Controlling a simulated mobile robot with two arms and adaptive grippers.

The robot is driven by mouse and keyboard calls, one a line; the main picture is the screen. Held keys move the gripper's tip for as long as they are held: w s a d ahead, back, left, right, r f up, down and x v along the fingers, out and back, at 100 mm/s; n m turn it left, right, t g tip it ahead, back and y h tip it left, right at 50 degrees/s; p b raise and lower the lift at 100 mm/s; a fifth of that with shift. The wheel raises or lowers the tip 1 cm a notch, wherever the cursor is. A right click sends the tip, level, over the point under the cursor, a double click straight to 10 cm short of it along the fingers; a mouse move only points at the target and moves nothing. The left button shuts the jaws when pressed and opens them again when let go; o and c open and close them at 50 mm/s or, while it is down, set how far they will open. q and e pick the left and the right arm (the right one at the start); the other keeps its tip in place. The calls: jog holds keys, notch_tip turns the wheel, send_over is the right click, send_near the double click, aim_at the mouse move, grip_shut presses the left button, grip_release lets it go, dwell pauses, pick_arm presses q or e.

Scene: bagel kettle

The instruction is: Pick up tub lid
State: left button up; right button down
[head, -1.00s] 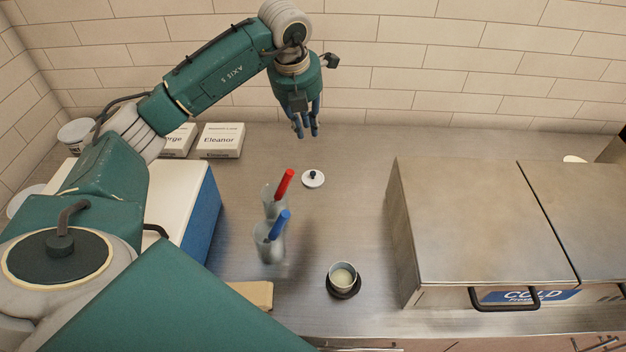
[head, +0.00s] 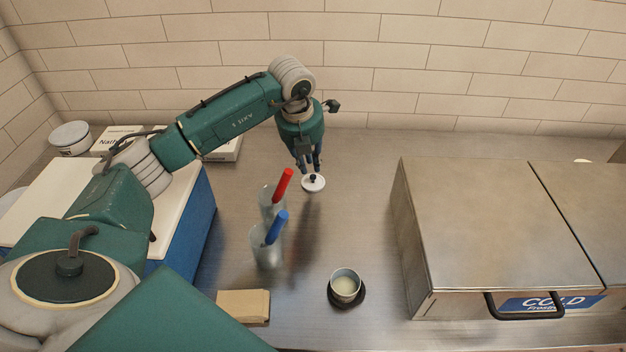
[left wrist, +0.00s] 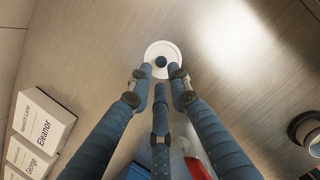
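The tub lid (head: 313,184) is a small white disc with a dark round knob, lying flat on the steel counter. It also shows in the left wrist view (left wrist: 163,47), near the top, with its knob between the fingertips' lines. My left gripper (head: 309,168) is right above the lid's far edge, pointing down. In the left wrist view its blue fingers (left wrist: 160,80) are spread apart with nothing between them. I cannot tell whether a fingertip touches the lid. My right gripper is not in view.
Clear containers with a red handle (head: 284,185) and a blue handle (head: 277,227) stand just nearer than the lid. A cup (head: 345,283) sits on a dark coaster. A steel cold unit (head: 490,230) fills the right. White name-labelled boxes (left wrist: 40,128) lie at the back left.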

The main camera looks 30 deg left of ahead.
aim_at(313, 175)
pick_arm(q)
jog(key=shift+f+p, duration=0.3)
jog(key=shift+f, duration=0.05)
jog(key=p+x, duration=0.1)
jog(key=x, duration=0.2)
jog(key=shift+w+d+f+p, duration=0.1)
jog(key=shift+w+f+p, duration=0.15)
jog(key=shift+p, duration=0.15)
jog(key=shift+w+f, duration=0.15)
jog(key=shift+f, duration=0.35)
jog(key=c, duration=0.3)
jog(key=shift+r, duration=0.1)
jog(key=shift+c, duration=0.2)
